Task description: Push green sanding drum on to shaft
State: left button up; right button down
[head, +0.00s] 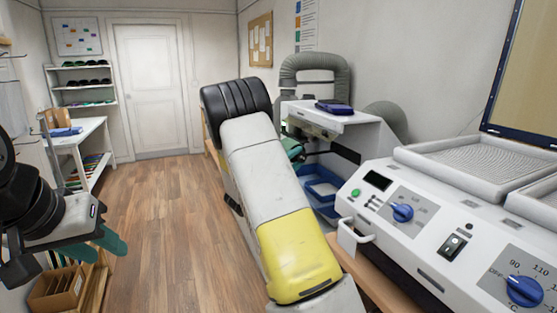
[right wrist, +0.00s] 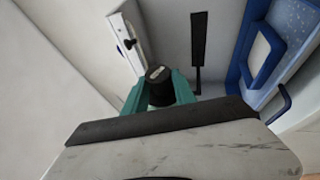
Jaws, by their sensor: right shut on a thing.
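My right arm reaches away toward the white grinding machine (head: 345,118) in the head view. Its own body hides most of its gripper there; a bit of green (head: 293,149) shows beside the arm's far end. In the right wrist view my right gripper (right wrist: 158,92) has its teal fingers closed on the sides of a dark cylinder (right wrist: 158,88), drum-like, with a lighter spot in its end. No green shows on it. I cannot tell whether it sits on a shaft. My left gripper (head: 103,245) is open and empty at the left, over the floor.
A white control panel (head: 400,215) with blue knobs stands at right. Blue bins (head: 322,190) lie below the grinder; a blue frame (right wrist: 250,55) is right of the gripper in the wrist view. A cardboard box (head: 68,288) is at lower left. The wooden floor (head: 165,215) is clear.

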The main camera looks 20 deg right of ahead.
jog(key=w+d, duration=0.1)
jog(key=d, duration=1.5)
jog(key=shift+w, duration=0.15)
dwell(0.6)
jog(key=shift+w+a+r, duration=0.1)
jog(key=shift+w+a, duration=0.05)
jog(key=shift+w, duration=1.25)
jog(key=shift+w+a, duration=0.15)
jog(key=shift+w, duration=1.2)
dwell(2.9)
